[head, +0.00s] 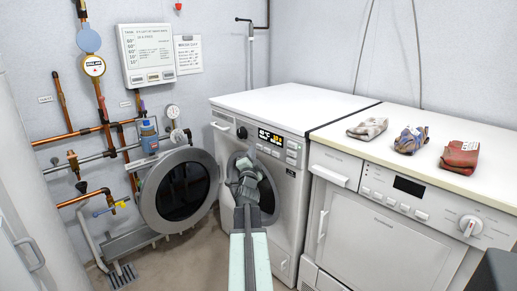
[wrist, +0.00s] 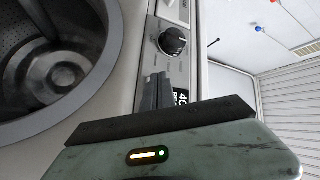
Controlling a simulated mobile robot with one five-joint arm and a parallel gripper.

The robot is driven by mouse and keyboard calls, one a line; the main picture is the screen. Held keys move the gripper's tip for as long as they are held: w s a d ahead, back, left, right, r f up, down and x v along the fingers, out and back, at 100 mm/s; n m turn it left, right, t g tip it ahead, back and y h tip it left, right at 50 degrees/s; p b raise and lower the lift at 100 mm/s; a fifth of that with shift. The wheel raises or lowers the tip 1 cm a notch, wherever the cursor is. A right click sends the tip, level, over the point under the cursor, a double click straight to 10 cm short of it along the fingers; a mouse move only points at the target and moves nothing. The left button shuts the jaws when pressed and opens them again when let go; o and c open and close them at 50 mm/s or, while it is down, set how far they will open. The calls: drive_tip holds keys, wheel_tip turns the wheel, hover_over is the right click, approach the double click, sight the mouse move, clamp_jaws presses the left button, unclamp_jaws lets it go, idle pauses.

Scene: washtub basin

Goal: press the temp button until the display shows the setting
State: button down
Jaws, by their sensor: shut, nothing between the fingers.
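The washing machine (head: 285,215) has a dark display (head: 270,138) on its front panel, with lit characters that seem to read 40 °C. Part of the display, with a "40", shows beside my fingers in the wrist view (wrist: 181,98). Small buttons (head: 292,153) sit right of the display; I cannot read which is temp. A black dial (head: 242,132) is left of the display and shows in the wrist view (wrist: 172,41). My gripper (head: 246,162) is shut and empty, its tips near the panel just below the display; I cannot tell whether they touch.
The washer's round door (head: 180,190) stands open to the left, near pipes and gauges. A second machine (head: 385,220) stands to the right, with folded cloths (head: 411,139) on the counter. A wall board (head: 148,52) lists temperatures. The drum opening (wrist: 55,60) is beside my gripper.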

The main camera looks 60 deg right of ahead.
drive_tip(key=shift+w+a, duration=0.25)
drive_tip(key=shift+a, duration=0.5)
drive_tip(key=shift+w+a, duration=0.25)
drive_tip(key=shift+a, duration=0.5)
drive_tip(key=shift+w+a, duration=0.25)
drive_tip(key=shift+a, duration=0.5)
drive_tip(key=shift+a, duration=0.1)
idle(1.5)
drive_tip(key=a, duration=0.1)
drive_tip(key=w+a, duration=0.1)
drive_tip(key=a, duration=0.1)
drive_tip(key=shift+w+a, duration=0.1)
drive_tip(key=shift+a, duration=0.1)
drive_tip(key=shift+d, duration=0.1)
drive_tip(key=s+d, duration=0.2)
drive_tip(key=d, duration=0.6)
drive_tip(key=shift+s, duration=0.4)
drive_tip(key=shift+d, duration=0.15)
idle(1.5)
drive_tip(key=shift+s+d, duration=0.15)
drive_tip(key=shift+d, duration=0.2)
drive_tip(key=shift+d, duration=0.1)
